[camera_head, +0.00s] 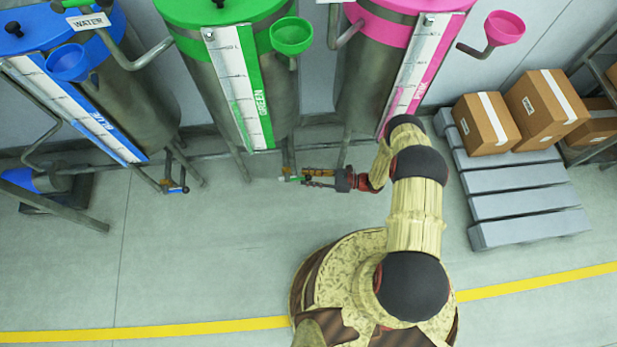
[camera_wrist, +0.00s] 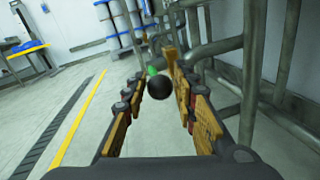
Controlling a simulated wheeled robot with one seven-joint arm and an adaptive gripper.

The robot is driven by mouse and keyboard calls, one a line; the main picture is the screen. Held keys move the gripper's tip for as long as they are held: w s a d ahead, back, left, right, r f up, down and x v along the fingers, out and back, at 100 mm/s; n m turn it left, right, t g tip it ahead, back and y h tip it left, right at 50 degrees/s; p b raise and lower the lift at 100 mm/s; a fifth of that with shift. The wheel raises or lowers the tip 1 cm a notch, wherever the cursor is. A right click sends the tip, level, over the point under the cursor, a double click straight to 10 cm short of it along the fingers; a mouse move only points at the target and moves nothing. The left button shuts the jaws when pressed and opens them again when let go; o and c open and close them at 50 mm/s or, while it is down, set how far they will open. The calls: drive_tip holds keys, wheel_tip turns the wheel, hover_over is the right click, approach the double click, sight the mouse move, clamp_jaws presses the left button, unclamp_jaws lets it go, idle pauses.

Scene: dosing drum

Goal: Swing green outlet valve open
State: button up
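The green drum (camera_head: 262,95) stands at the back centre in the head view. A small green part of its outlet valve (camera_head: 292,179) shows low beneath the drum, at the tips of my gripper (camera_head: 312,178). In the wrist view, the valve's green handle (camera_wrist: 152,71) ends in a round black knob (camera_wrist: 161,88). My gripper (camera_wrist: 160,82) is open, one finger on each side of the knob in the picture. Gaps show between the knob and both fingers. I cannot tell how deep the knob sits between them. The valve body is mostly hidden.
Grey pipes and drum legs (camera_wrist: 254,75) stand close on the right in the wrist view. A blue drum (camera_head: 120,80) is at the left and a pink drum (camera_head: 372,80) at the right. Boxes (camera_head: 547,105) lie on a grey pallet (camera_head: 520,205). The front floor is clear.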

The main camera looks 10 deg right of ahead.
drive_tip(key=c, duration=0.6)
clamp_jaws()
drive_tip(key=shift+r, duration=0.15)
